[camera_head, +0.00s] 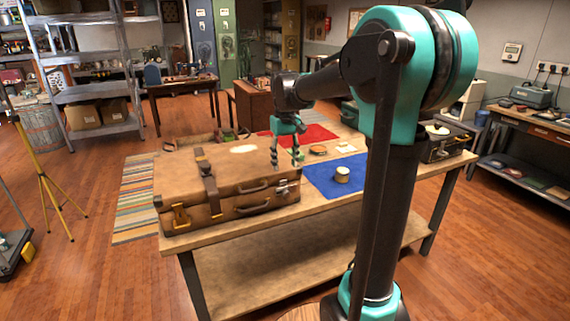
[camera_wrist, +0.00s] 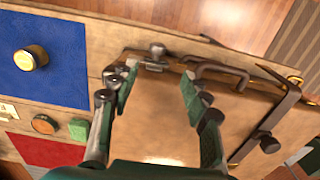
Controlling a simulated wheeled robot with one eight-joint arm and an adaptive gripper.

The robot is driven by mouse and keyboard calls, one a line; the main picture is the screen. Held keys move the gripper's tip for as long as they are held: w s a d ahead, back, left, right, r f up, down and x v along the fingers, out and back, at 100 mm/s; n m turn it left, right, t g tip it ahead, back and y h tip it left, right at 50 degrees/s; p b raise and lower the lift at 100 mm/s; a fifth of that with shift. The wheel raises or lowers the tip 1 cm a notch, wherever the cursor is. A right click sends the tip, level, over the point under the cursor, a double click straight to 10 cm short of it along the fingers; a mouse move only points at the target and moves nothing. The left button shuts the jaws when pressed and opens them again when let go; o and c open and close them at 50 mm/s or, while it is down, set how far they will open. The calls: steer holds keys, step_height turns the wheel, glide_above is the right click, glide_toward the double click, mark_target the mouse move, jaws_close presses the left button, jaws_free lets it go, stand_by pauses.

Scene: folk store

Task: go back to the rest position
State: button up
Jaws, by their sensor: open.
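My gripper (camera_head: 286,160) is open and empty. A small gap between fingertips and lid cannot be judged. The suitcase looks shut, with dark handles and a strap on it.
The wooden table (camera_head: 330,207) also holds a blue mat (camera_head: 325,181) with a small round brass-coloured tin (camera_head: 342,174), a red mat (camera_head: 313,133), small items and a dark case (camera_head: 445,142). A yellow tripod (camera_head: 48,180) and metal shelves (camera_head: 90,95) stand left.

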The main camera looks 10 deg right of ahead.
stand_by(0.4)
steer(key=s+d+f+m+t, duration=0.1)
steer(key=s+d+f+t, duration=0.1)
steer(key=s+f, duration=0.7)
steer(key=s+d+f+m+t, duration=0.2)
steer(key=s+d+f, duration=0.3)
steer(key=s+f, duration=0.4)
steer(key=s, duration=0.4)
steer(key=shift+s+d+f, duration=0.3)
steer(key=shift+f, duration=0.1)
